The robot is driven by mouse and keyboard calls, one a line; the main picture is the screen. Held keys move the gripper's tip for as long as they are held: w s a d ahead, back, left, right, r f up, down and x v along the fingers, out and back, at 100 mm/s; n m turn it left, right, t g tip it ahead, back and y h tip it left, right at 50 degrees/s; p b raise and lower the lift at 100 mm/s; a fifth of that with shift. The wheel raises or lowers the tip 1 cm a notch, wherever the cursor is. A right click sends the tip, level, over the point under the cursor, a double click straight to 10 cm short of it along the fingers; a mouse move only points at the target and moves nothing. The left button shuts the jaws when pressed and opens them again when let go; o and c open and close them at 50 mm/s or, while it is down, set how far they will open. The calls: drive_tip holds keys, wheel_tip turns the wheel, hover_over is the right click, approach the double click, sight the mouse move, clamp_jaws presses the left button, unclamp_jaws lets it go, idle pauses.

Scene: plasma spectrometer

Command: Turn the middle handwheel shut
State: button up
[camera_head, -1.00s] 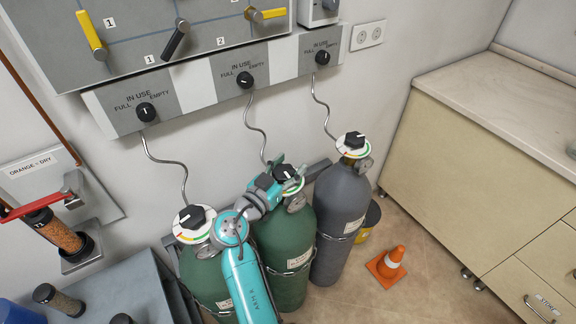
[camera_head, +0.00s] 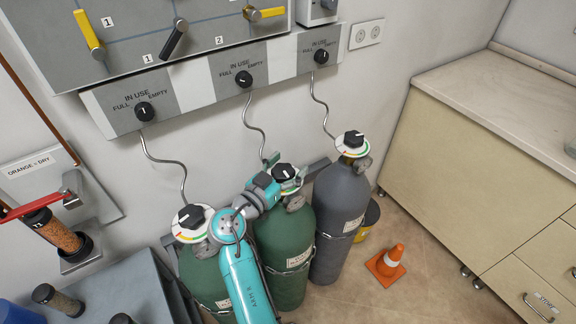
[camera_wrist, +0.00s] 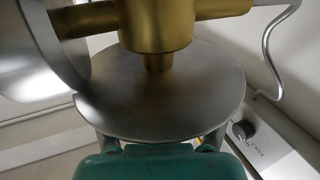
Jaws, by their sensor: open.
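The middle handwheel (camera_head: 284,171) is a black knob with a white mark, above a pale dial disc on top of the middle green cylinder (camera_head: 286,242). My gripper (camera_head: 281,174) is open and reaches it from the left, with one finger on the far side and one on the near side. I cannot tell whether the fingers touch it. The wrist view shows the disc's grey underside (camera_wrist: 165,100) and a brass valve stem (camera_wrist: 157,62). The disc hides the knob and most of the fingers there.
A left green cylinder (camera_head: 197,275) and a right grey cylinder (camera_head: 341,210) flank the middle one, each with a black handwheel. Thin hoses rise to a wall panel (camera_head: 190,87) with several black knobs. An orange cone (camera_head: 388,262) stands on the floor at right.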

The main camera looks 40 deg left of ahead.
sight(288, 165)
wheel_tip(288, 165, up, 10)
drive_tip(key=shift+f, duration=0.1)
idle(0.4)
